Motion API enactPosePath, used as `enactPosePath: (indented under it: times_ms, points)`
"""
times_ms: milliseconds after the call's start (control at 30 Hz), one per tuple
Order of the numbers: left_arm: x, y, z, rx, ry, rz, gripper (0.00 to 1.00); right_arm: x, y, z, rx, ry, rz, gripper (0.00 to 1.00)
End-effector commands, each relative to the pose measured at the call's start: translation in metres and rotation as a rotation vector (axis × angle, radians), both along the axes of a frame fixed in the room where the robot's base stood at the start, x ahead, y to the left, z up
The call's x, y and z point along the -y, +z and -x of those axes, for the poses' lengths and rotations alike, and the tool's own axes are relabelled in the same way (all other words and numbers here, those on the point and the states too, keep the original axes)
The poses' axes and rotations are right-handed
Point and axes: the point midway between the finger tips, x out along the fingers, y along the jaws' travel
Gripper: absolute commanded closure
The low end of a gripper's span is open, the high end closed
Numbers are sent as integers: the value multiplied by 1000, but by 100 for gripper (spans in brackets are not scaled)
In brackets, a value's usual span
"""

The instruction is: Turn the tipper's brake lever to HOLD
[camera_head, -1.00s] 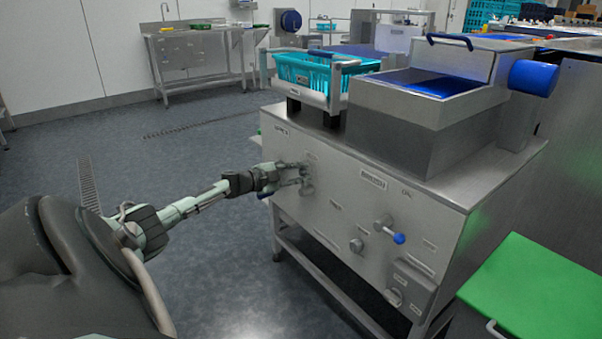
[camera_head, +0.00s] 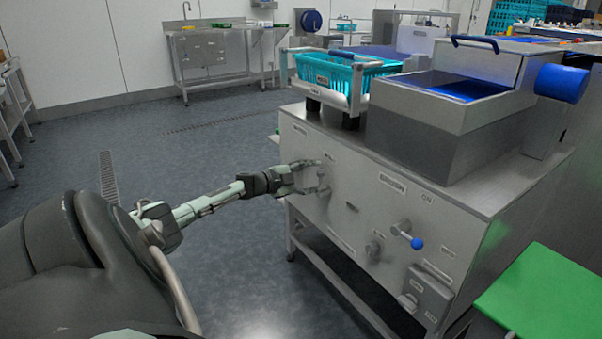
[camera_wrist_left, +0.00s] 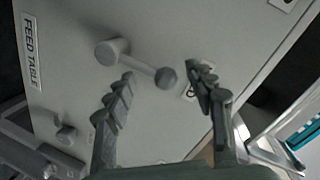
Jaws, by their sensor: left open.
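A lever, which I take to be the brake lever, is on the grey front panel of the machine (camera_head: 300,215). In the left wrist view the lever's ball knob (camera_wrist_left: 167,77) is dark grey, and its arm runs to a round hub. My left gripper (camera_wrist_left: 162,74) is open, with the knob between its fingertips and space visible on both sides. A small label beside the knob is partly hidden by a finger. In the head view my left gripper (camera_head: 318,178) is at the panel's upper left and largely blends with the lever.
A turquoise crate (camera_head: 345,80) sits in a frame above the panel. A second lever with a blue knob (camera_head: 417,243) is farther right on the panel. A FEED TABLE label (camera_wrist_left: 33,57) shows in the wrist view. A green surface (camera_head: 545,300) is at lower right.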

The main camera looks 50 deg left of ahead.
Motion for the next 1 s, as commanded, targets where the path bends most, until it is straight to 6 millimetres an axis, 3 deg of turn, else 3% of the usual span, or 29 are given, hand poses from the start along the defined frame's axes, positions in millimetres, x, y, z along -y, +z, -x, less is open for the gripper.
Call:
enactPosePath:
  times_ms: [700,1000]
  points:
    - [-8,16,95,-8,1,-4,46,-1,0,-2,3,-2,-2,57]
    - [-11,21,114,-6,4,-2,46,-1,0,-2,3,-2,-2,57]
